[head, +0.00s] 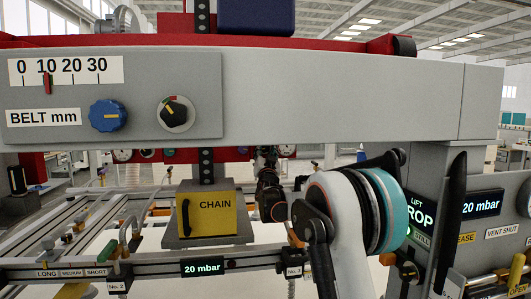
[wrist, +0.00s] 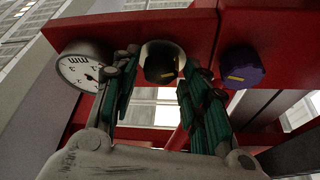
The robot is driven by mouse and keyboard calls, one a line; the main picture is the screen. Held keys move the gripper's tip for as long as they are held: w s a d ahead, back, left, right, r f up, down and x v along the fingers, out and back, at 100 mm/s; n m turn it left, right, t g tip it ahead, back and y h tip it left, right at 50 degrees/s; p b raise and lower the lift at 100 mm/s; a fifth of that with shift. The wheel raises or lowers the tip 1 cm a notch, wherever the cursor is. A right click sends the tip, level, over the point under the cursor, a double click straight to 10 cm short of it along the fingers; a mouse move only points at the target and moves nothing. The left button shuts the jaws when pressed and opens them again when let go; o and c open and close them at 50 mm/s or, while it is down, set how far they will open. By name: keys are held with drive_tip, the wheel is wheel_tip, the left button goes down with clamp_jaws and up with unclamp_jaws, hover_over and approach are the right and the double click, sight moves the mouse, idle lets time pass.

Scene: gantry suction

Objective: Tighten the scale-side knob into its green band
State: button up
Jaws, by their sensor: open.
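In the wrist view, a dark round knob (wrist: 160,62) with a yellow mark sits on a red beam, beside a white dial marked mm (wrist: 84,66). I take it for the scale-side knob. My gripper (wrist: 158,72) is open, with its green-padded fingers on either side of this knob; contact cannot be told. A purple knob (wrist: 242,66) with a yellow mark is to the right, outside the fingers. No green band can be made out around the dark knob. In the head view my gripper (head: 267,156) is small and dark under the grey beam, its fingers unclear.
The grey beam (head: 340,95) crosses the front, with a BELT mm scale, a blue knob (head: 108,115) and a black knob (head: 174,112) with a red and green arc. A yellow CHAIN box (head: 216,211) hangs left of my arm. A rail (head: 140,267) runs below.

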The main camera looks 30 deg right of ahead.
drive_tip(key=shift+w, duration=0.1)
drive_tip(key=c, duration=0.8)
drive_tip(key=shift+o, duration=0.2)
drive_tip(key=shift+r+m, duration=0.1)
drive_tip(key=shift+m, duration=0.3)
drive_tip(key=m+g+h, duration=0.1)
drive_tip(key=m+h, duration=0.1)
drive_tip(key=m, duration=0.1)
drive_tip(key=shift+a+p, duration=0.15)
drive_tip(key=shift+p, duration=0.15)
drive_tip(key=shift+r+m+g+h+p, duration=0.15)
drive_tip(key=shift+m+g, duration=0.3)
drive_tip(key=shift+m, duration=0.65)
drive_tip(key=shift+f+m+g+h+p, duration=0.1)
drive_tip(key=shift+m+g+h+p, duration=0.25)
drive_tip(key=shift+m, duration=0.75)
drive_tip(key=shift+m+g, duration=0.3)
drive_tip(key=o, duration=0.8)
drive_tip(key=shift+c, duration=0.2)
